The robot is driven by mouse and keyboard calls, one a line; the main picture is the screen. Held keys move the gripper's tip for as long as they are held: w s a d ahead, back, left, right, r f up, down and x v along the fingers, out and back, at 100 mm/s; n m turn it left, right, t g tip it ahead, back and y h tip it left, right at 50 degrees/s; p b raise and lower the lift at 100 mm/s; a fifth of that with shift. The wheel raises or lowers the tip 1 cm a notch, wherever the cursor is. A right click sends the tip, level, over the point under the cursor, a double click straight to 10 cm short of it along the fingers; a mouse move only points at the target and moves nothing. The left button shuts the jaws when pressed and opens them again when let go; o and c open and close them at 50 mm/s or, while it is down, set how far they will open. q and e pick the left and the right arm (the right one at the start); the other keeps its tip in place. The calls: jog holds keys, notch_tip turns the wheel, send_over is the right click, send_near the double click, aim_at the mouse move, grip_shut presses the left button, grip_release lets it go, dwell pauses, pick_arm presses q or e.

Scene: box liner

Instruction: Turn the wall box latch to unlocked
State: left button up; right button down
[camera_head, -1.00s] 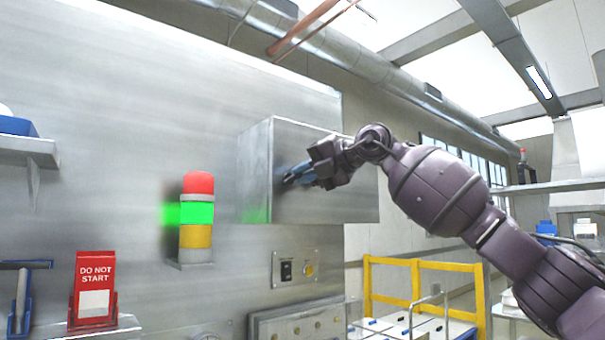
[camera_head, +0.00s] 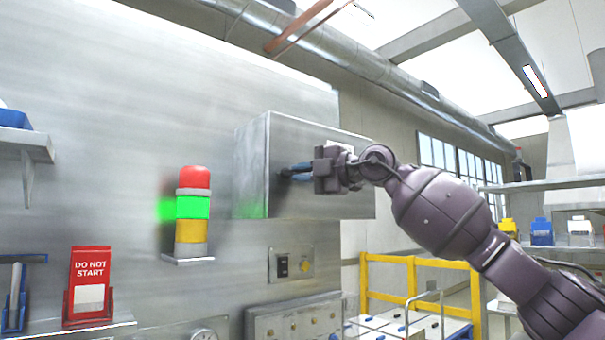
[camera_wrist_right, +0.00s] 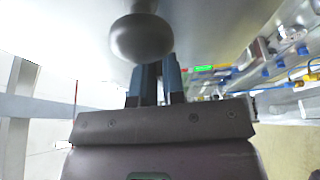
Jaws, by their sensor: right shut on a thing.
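The metal wall box (camera_head: 318,198) is fixed to the steel wall, with its front face toward the right arm. My right gripper (camera_head: 284,174) is at the left part of that face, its blue fingers against it. In the right wrist view the two blue fingers (camera_wrist_right: 160,84) are close together behind a rounded grey knob (camera_wrist_right: 141,38), which stands out from the box face. My right gripper is shut on a part of the latch, which the fingers and knob largely hide. The latch's angle cannot be made out. My left gripper is not in view.
A signal light (camera_head: 193,207) with red, green and yellow sections stands left of the box. A red DO NOT START sign (camera_head: 89,281) is at lower left. A switch panel (camera_head: 292,265) is below the box; a yellow rail (camera_head: 415,262) stands to the right.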

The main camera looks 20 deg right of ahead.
dwell(0.4)
jog(key=c, duration=1.2)
grip_release()
jog(key=shift+d, duration=0.1)
jog(key=b+v, duration=0.1)
jog(key=v, duration=0.9)
jog(key=shift+s+d+b, duration=0.2)
jog(key=shift+s+b, duration=0.1)
